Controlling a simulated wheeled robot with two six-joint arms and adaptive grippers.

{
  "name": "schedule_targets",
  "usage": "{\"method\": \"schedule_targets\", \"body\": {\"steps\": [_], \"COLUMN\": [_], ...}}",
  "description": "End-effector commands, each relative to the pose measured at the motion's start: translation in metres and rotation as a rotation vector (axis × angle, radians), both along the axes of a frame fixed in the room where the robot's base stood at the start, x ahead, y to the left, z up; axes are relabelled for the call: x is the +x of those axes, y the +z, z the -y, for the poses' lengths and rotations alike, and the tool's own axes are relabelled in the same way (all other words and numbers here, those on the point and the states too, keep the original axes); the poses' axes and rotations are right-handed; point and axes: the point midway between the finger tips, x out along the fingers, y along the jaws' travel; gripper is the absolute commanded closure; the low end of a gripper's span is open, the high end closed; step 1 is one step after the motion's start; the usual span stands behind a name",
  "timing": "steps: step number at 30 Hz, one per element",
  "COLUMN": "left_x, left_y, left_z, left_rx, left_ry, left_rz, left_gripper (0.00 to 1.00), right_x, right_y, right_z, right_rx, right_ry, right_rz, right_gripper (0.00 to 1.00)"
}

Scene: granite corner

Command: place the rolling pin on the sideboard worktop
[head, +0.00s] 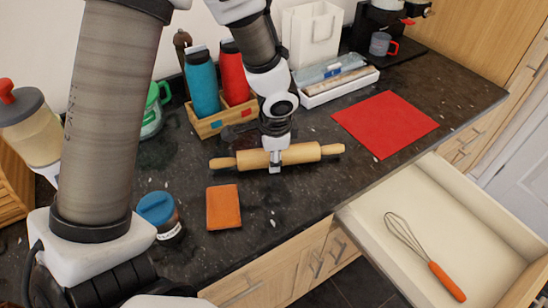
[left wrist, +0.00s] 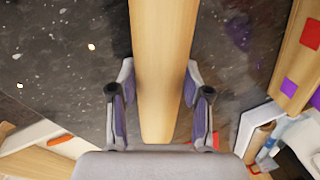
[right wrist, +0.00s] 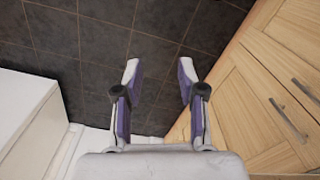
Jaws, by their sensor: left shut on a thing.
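The wooden rolling pin (head: 303,153) is level over the dark speckled worktop (head: 290,205), its length running left to right. I cannot tell whether it touches the surface. My left gripper (head: 275,164) comes down on it from above and is shut around its barrel near the middle. In the left wrist view the pin (left wrist: 162,50) runs between the two fingers (left wrist: 159,80). My right gripper (right wrist: 158,72) shows only in the right wrist view, open and empty above the dark tiled floor.
An orange block (head: 223,208) and a blue-lidded jar (head: 160,216) stand in front of the pin. A wooden caddy (head: 215,122) with bottles is behind it. A red mat (head: 385,123) lies to the right. An open drawer (head: 385,195) holds a whisk (head: 422,256).

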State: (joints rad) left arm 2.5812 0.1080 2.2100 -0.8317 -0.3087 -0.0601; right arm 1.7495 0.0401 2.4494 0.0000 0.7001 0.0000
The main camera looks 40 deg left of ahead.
Motion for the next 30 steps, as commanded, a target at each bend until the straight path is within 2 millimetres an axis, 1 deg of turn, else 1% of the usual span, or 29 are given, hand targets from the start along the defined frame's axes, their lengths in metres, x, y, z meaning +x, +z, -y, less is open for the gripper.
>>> {"method": "schedule_targets", "body": {"steps": [3,8,9,10,19,23,26,30], "left_x": [0.000,0.000,0.000,0.000,0.000,0.000,-0.003,-0.008], "left_y": [0.002,-0.004,-0.003,-0.002,-0.002,0.010,0.031,0.069], "left_z": [0.000,0.000,0.000,0.000,0.000,0.001,0.003,0.009], "left_rx": [0.000,0.000,0.000,0.001,0.000,0.001,0.001,0.001], "left_ry": [0.000,0.000,0.000,0.000,-0.001,-0.001,0.000,0.001], "left_rz": [0.000,0.000,0.000,-0.001,0.000,0.001,0.002,0.004], "left_gripper": [1.00,1.00,0.38,0.27,0.27,0.27,0.27,0.27], "right_x": [0.000,0.000,0.000,0.000,0.000,0.000,0.000,0.000], "right_y": [0.002,-0.004,-0.002,-0.002,-0.001,0.008,0.018,0.032], "right_z": [0.000,0.000,0.000,0.000,0.000,0.000,0.000,0.000], "right_rx": [0.000,0.000,0.000,0.000,0.000,0.000,0.000,0.000], "right_ry": [0.000,0.000,0.000,0.000,0.000,0.000,0.000,0.000], "right_rz": [0.000,0.000,0.000,0.000,0.000,0.000,0.000,0.000], "right_gripper": [0.60,0.60,0.60,0.60,0.60,0.60,0.60,0.60]}}
